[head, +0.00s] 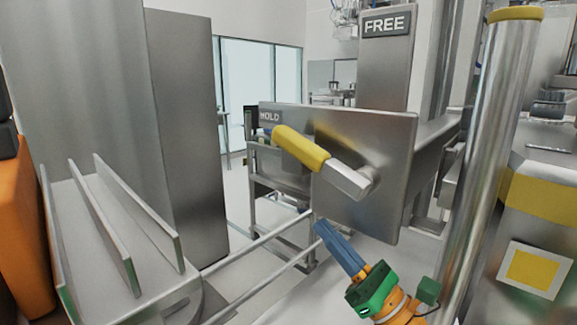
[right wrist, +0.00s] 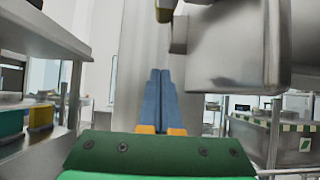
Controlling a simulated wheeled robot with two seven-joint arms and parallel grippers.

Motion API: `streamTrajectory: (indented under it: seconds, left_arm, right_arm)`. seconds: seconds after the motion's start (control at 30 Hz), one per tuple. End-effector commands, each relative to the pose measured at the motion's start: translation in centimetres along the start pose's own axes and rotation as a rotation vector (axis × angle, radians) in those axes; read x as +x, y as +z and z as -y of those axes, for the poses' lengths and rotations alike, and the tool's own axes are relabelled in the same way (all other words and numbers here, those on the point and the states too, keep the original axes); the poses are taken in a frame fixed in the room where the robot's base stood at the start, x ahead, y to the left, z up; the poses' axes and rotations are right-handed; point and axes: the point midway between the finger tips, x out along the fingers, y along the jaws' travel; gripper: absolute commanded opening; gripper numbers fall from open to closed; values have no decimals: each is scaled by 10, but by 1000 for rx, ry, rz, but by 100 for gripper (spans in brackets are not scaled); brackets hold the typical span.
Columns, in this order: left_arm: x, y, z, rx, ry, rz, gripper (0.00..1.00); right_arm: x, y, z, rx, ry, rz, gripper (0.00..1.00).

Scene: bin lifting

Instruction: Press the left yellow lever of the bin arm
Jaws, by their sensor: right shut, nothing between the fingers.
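The yellow lever (head: 302,148) is a thick rounded handle on a grey metal arm, pivoted on the front of a steel plate (head: 395,150). It slants from upper left down to the pivot at right. The plate has a HOLD label (head: 270,117) at its upper left. My right gripper (head: 322,227) has its blue fingers shut and empty, below the lever and in front of the plate's lower left corner, apart from the lever in the picture. In the right wrist view the shut fingers (right wrist: 160,74) point ahead, with part of the yellow lever (right wrist: 164,11) above them. My left gripper is not seen.
A FREE label (head: 387,23) is on the steel column above the plate. A shiny upright post (head: 497,130) with a yellow cap stands at right. A tray with upright metal fins (head: 115,230) is at lower left. Pale floor shows between.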

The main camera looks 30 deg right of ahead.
Motion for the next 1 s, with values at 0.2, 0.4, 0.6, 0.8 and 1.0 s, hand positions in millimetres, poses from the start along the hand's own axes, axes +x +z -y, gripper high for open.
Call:
streamTrajectory:
  seconds: [0.2, 0.4, 0.6, 0.8, 1.0]
  left_arm:
    - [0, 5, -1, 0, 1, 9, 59]
    - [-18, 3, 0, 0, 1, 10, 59]
    - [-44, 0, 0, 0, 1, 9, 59]
    - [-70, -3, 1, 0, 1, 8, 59]
    - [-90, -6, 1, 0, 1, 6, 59]
  right_arm:
    - [0, 0, 0, 2, -1, -1, 0]
    - [25, 5, 0, 3, 0, 1, 0]
    - [70, 7, 1, 5, -2, 2, 0]
    - [108, 12, 1, 2, -1, -1, 0]
    - [111, 35, 1, 4, -2, -2, 0]
